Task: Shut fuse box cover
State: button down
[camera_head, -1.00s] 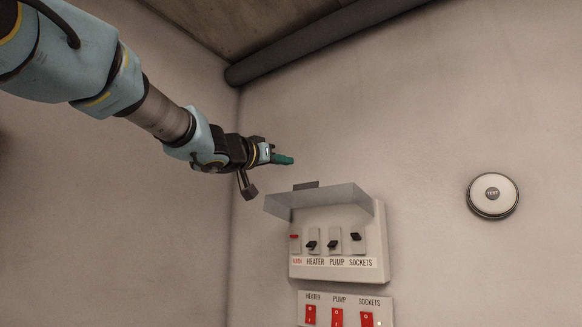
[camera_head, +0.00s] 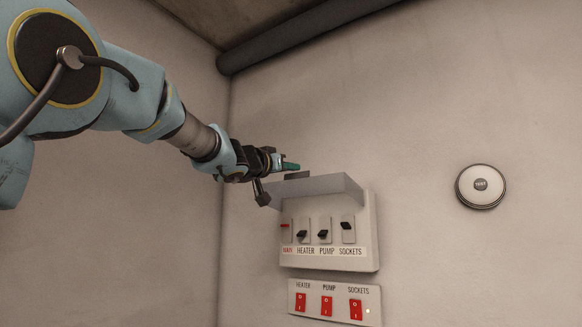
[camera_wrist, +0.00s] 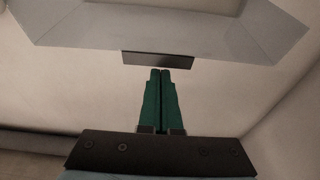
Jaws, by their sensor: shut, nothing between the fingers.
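The fuse box (camera_head: 368,232) is mounted on the wall, with a row of switches labelled heater, pump and sockets. Its see-through cover (camera_head: 325,186) is raised and sticks out from the top edge of the box. A dark tab (camera_head: 297,176) sits on the cover's outer edge. My gripper (camera_head: 291,166) is shut and empty, just above and to the left of that tab. In the wrist view the green fingertips (camera_wrist: 160,72) are together, just short of the dark tab (camera_wrist: 158,60), with the cover (camera_wrist: 170,28) beyond. I cannot tell whether they touch it.
A panel with red switches (camera_head: 336,301) is on the wall below the fuse box. A dark pipe (camera_head: 310,37) runs along the ceiling. The wall around the box is otherwise clear.

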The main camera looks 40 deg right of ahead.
jog(key=shift+f, duration=0.1)
jog(key=b, duration=0.2)
jog(key=shift+a+f+h+b, duration=0.25)
jog(key=shift+f+h+b, duration=0.05)
jog(key=shift+f+b, duration=0.1)
jog(key=shift+s+a+f+b, duration=0.1)
jog(key=shift+a+f+b, duration=0.1)
jog(key=shift+b, duration=0.65)
